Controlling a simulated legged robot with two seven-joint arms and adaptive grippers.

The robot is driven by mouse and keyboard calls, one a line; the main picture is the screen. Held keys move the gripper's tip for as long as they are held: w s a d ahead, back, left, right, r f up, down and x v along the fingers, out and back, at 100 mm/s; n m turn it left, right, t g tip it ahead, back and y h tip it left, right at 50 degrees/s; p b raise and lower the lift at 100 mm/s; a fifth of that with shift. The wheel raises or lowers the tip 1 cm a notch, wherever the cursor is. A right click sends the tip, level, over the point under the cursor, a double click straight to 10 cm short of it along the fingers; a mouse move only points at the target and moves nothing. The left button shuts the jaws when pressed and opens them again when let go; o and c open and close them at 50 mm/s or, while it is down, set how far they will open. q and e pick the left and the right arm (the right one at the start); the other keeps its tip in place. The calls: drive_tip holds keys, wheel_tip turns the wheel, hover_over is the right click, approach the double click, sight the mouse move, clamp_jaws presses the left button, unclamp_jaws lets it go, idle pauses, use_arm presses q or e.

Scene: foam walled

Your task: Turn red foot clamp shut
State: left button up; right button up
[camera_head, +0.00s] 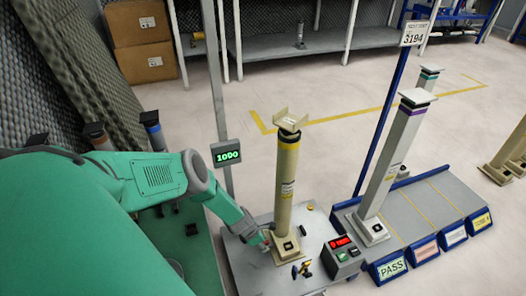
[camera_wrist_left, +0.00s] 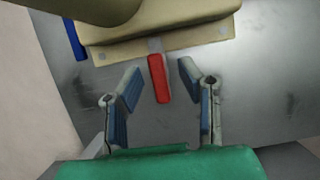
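The red foot clamp (camera_wrist_left: 159,80) is a short red lever at the edge of the tan foot plate (camera_wrist_left: 190,40) in the left wrist view. My left gripper (camera_wrist_left: 161,73) is open, with one blue-padded finger on each side of the lever. Gaps show between the lever and both fingers. In the head view my left gripper (camera_head: 264,241) is low at the left side of the upright tan column (camera_head: 286,180), whose foot sits on the grey table. The clamp is small and mostly hidden there. My right gripper is not in view.
A blue piece (camera_wrist_left: 74,40) stands at the plate's left in the wrist view. A small black and yellow part (camera_head: 302,268) and a control box with a red display (camera_head: 341,256) are right of the column. A sloped rack (camera_head: 420,215) holds another column farther right.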

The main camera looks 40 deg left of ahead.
use_arm(q)
drive_tip(key=shift+r, duration=0.1)
drive_tip(key=shift+s+a+r, duration=0.1)
drive_tip(key=shift+a+r, duration=0.1)
drive_tip(key=shift+r, duration=0.15)
drive_tip(key=v, duration=1.1)
drive_tip(key=shift+s+d, duration=0.1)
